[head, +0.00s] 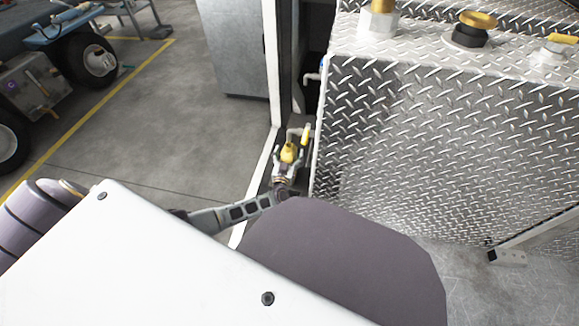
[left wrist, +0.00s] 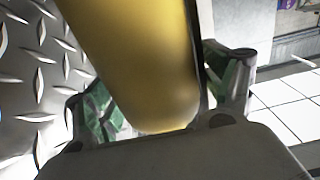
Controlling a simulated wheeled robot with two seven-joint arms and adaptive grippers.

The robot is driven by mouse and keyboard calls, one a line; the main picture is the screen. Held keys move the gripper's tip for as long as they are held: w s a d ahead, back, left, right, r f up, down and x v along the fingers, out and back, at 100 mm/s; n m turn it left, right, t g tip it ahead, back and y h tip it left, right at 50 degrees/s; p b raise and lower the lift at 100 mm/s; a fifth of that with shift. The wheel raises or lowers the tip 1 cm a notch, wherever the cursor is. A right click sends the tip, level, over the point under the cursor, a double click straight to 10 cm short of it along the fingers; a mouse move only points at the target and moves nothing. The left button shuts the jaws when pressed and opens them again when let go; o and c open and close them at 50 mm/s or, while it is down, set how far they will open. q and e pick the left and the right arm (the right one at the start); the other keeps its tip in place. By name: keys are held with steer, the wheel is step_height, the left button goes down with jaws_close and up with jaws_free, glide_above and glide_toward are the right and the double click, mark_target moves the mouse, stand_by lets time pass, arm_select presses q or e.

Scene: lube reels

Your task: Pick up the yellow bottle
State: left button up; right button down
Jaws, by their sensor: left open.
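The yellow bottle (left wrist: 150,70) fills the middle of the left wrist view, large and close, tilted, with its rounded end low in the picture. In the head view a small yellow shape, which looks like the bottle (head: 289,153), shows at the left edge of the diamond-plate box. My left gripper (head: 287,170) is right at it. In the left wrist view the left gripper (left wrist: 165,98) is open, with one green-padded finger on each side of the bottle. I cannot tell whether either finger touches it. My right gripper is not in view.
The diamond-plate metal box (head: 430,150) stands to the right of the left gripper, very close. Brass and black fittings (head: 470,28) sit on its top. A grey cabinet (head: 232,45) stands behind. A wheeled vehicle (head: 85,60) is at the far left. Open floor (head: 170,120) lies between.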

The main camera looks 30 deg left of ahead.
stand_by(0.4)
arm_select(q)
jaws_close()
steer(key=shift+r, duration=0.1)
stand_by(0.4)
